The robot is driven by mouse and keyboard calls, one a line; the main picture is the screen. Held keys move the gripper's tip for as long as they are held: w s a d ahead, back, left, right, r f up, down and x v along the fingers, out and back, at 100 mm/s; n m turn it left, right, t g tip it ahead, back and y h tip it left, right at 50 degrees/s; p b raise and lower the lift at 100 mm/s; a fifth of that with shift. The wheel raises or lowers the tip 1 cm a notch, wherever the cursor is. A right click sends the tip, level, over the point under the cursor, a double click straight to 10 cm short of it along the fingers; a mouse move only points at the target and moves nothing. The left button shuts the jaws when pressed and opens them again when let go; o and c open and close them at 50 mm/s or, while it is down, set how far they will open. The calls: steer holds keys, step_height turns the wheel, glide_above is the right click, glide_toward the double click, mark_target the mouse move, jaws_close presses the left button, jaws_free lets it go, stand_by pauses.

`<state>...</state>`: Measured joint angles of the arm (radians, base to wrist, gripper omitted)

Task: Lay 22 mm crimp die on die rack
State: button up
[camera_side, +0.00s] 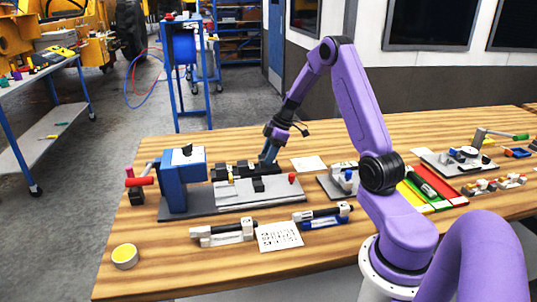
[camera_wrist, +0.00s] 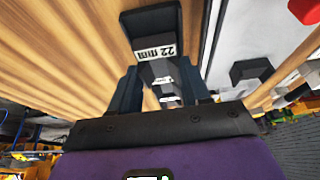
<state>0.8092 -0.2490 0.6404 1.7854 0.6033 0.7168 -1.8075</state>
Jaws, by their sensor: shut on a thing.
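The 22 mm crimp die (camera_wrist: 150,25) is a dark block with a white label reading "22 mm" in the wrist view. My gripper (camera_wrist: 158,82) is shut on it, with one finger on each side of its grey part. In the side view my gripper (camera_side: 268,155) points down at the back edge of the grey fixture plate. The die cannot be told apart there from the dark pieces around the fingertips. A row of black blocks (camera_side: 236,169) lies along the back of the plate and may be the die rack. I cannot tell whether the die touches anything below.
A blue press (camera_side: 183,180) with a red handle stands left of the plate. A red knob (camera_side: 292,178) rises at the plate's right end. Bare wood is free behind.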

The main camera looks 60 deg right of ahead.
steer(key=shift+f, duration=0.65)
stand_by(0.5)
steer(key=o, duration=1)
steer(key=shift+o, duration=0.2)
steer(key=shift+r, duration=3.5)
